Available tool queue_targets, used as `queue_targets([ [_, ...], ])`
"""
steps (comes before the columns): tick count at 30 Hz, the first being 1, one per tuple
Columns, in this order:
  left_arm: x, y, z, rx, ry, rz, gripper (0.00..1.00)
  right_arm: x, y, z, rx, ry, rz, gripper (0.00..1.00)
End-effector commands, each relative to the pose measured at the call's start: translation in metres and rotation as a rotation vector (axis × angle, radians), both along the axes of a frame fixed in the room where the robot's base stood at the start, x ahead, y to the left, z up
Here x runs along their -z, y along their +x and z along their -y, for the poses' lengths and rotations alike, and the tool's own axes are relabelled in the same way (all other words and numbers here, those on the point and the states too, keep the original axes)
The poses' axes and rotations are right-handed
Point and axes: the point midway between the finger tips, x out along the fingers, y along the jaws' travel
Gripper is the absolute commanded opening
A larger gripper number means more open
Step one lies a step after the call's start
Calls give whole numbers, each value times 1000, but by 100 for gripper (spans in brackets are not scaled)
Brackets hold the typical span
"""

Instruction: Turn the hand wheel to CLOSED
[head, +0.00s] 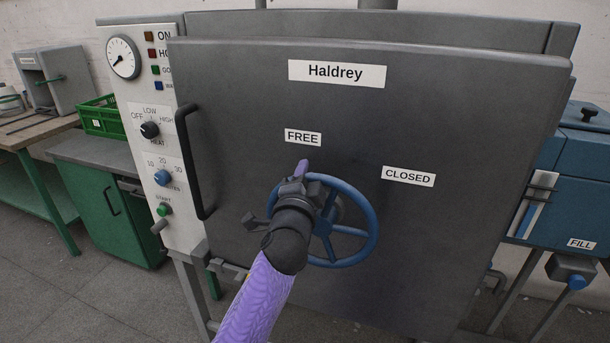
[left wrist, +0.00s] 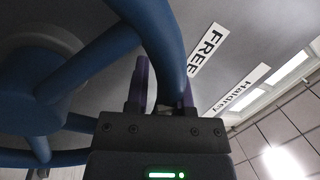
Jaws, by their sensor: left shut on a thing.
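The blue hand wheel (head: 371,238) sits on the front of the dark grey door, with its rim and spokes showing. My left gripper (head: 303,178) is shut on the wheel's rim at its upper left, just below the FREE label (head: 303,137). The left wrist view shows the wheel (left wrist: 108,58) large, with its rim running between the dark purple fingers of my left gripper (left wrist: 162,88). The CLOSED label (head: 408,176) is up and to the right of the wheel. My forearm and gripper hide the wheel's left side. My right gripper is not in view.
The door (head: 470,120) has a black upright handle (head: 190,160) at its left edge. A control panel (head: 182,225) with gauge and knobs stands left of it. A blue unit (head: 570,190) stands at the right. A green crate (head: 100,116) sits behind left.

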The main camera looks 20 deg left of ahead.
Motion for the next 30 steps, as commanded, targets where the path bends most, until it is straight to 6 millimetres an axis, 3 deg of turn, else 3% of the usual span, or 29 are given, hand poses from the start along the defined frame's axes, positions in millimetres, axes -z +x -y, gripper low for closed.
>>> queue_targets([
  [8, -2, 0, 11, 2, 118, -1, 0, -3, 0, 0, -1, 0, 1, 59],
  [30, 3, -2, 72, 2, 763, 22, 0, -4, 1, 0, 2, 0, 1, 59],
])
